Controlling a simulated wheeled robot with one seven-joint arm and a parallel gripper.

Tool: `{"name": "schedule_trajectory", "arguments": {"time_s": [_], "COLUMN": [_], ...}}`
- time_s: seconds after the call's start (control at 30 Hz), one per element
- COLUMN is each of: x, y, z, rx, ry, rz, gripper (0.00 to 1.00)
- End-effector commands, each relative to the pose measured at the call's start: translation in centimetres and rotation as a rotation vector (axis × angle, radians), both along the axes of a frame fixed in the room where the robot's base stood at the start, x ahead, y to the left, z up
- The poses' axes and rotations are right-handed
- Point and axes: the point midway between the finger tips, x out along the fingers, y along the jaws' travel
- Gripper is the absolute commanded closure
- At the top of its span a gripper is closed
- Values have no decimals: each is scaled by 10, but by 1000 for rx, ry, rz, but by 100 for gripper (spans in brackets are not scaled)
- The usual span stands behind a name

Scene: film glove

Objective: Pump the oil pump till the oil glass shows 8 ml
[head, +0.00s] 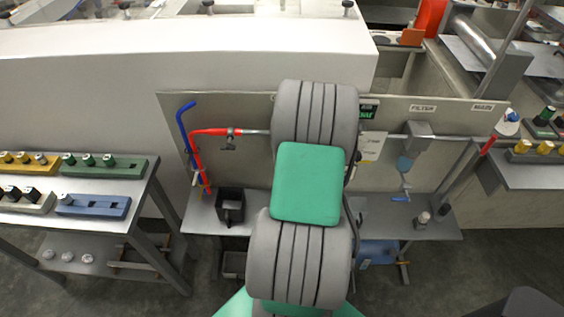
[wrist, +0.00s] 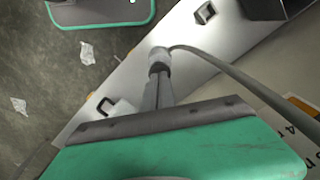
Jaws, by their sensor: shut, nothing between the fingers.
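My gripper (wrist: 158,88) is shut in the wrist view, its narrow fingers together. Their tips are at a pale rounded part (wrist: 160,57) with a curved grey tube (wrist: 235,78) running off right; I cannot tell whether they touch it or whether it belongs to the oil pump. In the head view my grey and green arm hides the gripper and the middle of the panel (head: 240,108). I cannot identify the oil pump or oil glass for certain there. A small clear-looking vessel (head: 421,218) stands on the shelf at the right. No oil level can be read.
The grey filter unit (head: 419,134) is at the right. A side bench (head: 115,210) with colored blocks stands at the left.

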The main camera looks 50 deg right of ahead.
Motion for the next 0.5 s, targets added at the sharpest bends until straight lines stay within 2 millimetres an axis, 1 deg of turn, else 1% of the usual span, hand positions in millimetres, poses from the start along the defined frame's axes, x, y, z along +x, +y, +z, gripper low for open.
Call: {"name": "schedule_trajectory", "arguments": {"time_s": [0.03,0.5], "x": [0,0], "y": [0,0], "z": [-3,-20], "rx": [0,0], "ry": [0,0], "rz": [0,0], "gripper": [100,100]}}
